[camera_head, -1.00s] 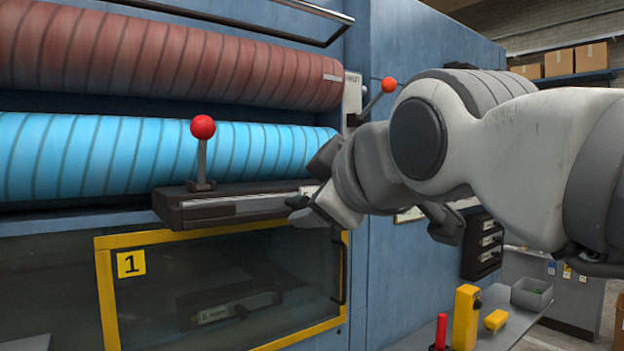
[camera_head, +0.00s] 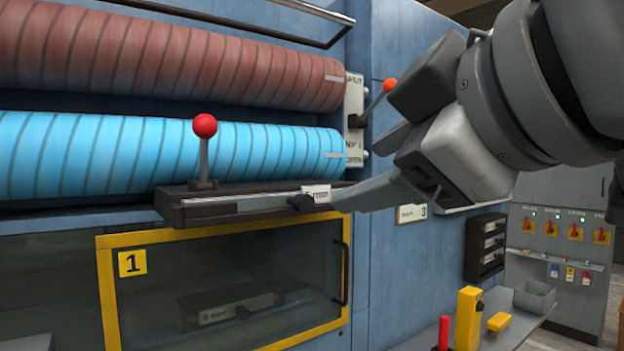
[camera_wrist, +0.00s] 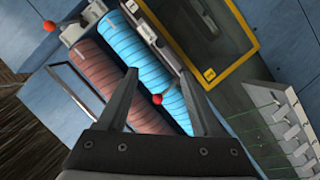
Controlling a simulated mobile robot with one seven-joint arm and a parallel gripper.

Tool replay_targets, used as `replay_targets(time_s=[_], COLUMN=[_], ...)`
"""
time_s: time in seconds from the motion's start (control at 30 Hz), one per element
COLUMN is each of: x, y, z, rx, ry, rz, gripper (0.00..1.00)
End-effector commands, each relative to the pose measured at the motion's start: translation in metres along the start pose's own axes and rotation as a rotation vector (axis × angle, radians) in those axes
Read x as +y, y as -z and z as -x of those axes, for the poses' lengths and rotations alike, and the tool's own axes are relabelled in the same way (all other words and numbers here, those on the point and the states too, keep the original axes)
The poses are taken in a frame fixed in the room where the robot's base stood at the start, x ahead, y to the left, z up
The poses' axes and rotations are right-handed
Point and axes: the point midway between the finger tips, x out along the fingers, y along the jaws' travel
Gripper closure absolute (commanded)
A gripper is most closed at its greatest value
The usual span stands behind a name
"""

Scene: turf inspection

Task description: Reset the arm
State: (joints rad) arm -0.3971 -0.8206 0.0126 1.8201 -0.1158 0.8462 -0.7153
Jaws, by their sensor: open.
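My gripper (camera_head: 368,166) is in front of the blue machine, at the right end of the rollers, in the head view. Its two fingers are spread apart with nothing between them. In the wrist view my gripper (camera_wrist: 163,92) is also open, with the rollers and a red knob visible beyond the fingers. One finger overlaps the right end of the dark ledge (camera_head: 250,198) in the head view; I cannot tell whether they touch.
A red-knobbed lever (camera_head: 204,140) stands on the ledge. A second red-knobbed lever (camera_head: 378,96) is close to my gripper. A blue roller (camera_head: 150,152) and a reddish roller (camera_head: 160,60) lie behind. A grey bench (camera_head: 530,310) holds a yellow box (camera_head: 467,318).

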Motion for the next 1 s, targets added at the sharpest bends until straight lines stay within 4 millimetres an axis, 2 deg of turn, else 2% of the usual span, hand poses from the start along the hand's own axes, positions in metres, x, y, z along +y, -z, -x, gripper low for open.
replay_targets(time_s=[0.17, 0.27, 0.37, 0.5, 0.6, 0.7, 0.83, 1.0], x=[-0.005, -0.022, -0.052, -0.107, -0.145, -0.177, -0.203, -0.211], y=[-0.007, -0.035, -0.084, -0.169, -0.223, -0.262, -0.291, -0.299], z=[-0.006, -0.026, -0.052, -0.077, -0.081, -0.077, -0.071, -0.069], rx=[-0.022, -0.101, -0.238, -0.473, -0.627, -0.750, -0.846, -0.876], ry=[0.010, 0.041, 0.083, 0.121, 0.124, 0.115, 0.101, 0.094], rz=[-0.020, -0.098, -0.243, -0.506, -0.684, -0.830, -0.943, -0.981], gripper=[0.33, 0.33, 0.33, 0.33, 0.33, 0.33, 0.33, 0.33])
